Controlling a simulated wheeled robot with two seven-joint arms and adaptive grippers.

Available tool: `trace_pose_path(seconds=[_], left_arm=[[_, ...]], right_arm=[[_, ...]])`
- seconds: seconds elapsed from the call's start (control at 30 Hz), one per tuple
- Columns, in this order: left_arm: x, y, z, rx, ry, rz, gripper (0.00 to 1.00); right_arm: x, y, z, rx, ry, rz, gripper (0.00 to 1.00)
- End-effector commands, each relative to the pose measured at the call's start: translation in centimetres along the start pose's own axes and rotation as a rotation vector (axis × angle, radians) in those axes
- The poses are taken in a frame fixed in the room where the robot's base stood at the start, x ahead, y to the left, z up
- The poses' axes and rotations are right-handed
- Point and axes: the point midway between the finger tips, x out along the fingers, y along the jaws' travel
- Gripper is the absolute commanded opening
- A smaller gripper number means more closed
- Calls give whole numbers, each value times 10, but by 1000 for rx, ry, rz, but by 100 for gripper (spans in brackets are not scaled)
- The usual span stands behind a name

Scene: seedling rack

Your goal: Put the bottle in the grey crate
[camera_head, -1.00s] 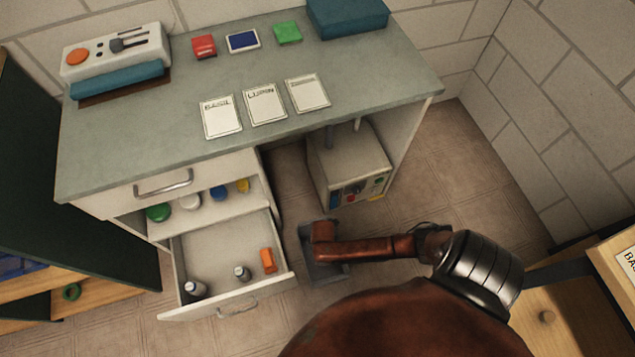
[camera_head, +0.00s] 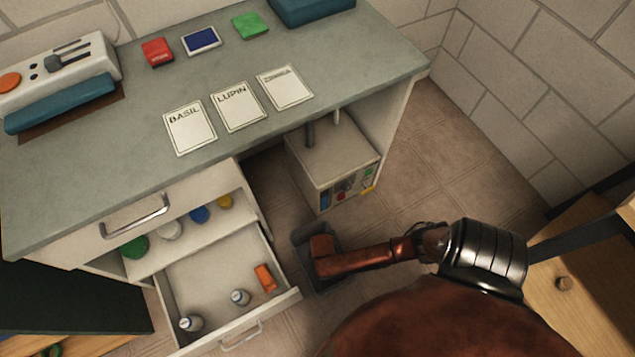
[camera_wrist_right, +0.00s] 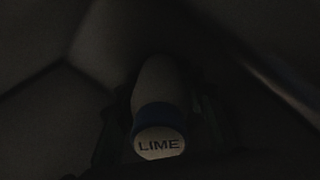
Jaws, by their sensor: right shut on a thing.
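A bottle (camera_wrist_right: 158,120) with a pale lid marked LIME and a blue band shows in the dark right wrist view. My right gripper (camera_wrist_right: 162,105) is shut on it, its dark fingers faint on either side. In the head view the grey crate (camera_head: 303,265) stands on the floor beside the open drawer. My right arm reaches in from the right and its bent end is over the crate, covering part of it. The right gripper and the held bottle are hidden in that view. How far the bottle is from the crate floor cannot be told. My left gripper is not in view.
An open drawer (camera_head: 205,275) left of the crate holds two small bottles and an orange block (camera_head: 265,278). A white cabinet (camera_head: 325,160) stands behind the crate under the grey worktop (camera_head: 330,65). Wooden furniture (camera_head: 565,310) is at the right.

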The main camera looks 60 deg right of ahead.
Motion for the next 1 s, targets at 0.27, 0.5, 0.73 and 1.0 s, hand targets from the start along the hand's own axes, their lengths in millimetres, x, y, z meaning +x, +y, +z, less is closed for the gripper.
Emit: trace_pose_path(seconds=[0.27,0.5,0.73,1.0], left_arm=[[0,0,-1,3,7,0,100],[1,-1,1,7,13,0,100],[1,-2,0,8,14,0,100],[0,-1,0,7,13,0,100]], right_arm=[[0,2,0,-1,-1,3,7],[4,1,0,-1,0,2,41],[3,1,0,0,0,2,54],[1,1,0,0,0,2,54]])
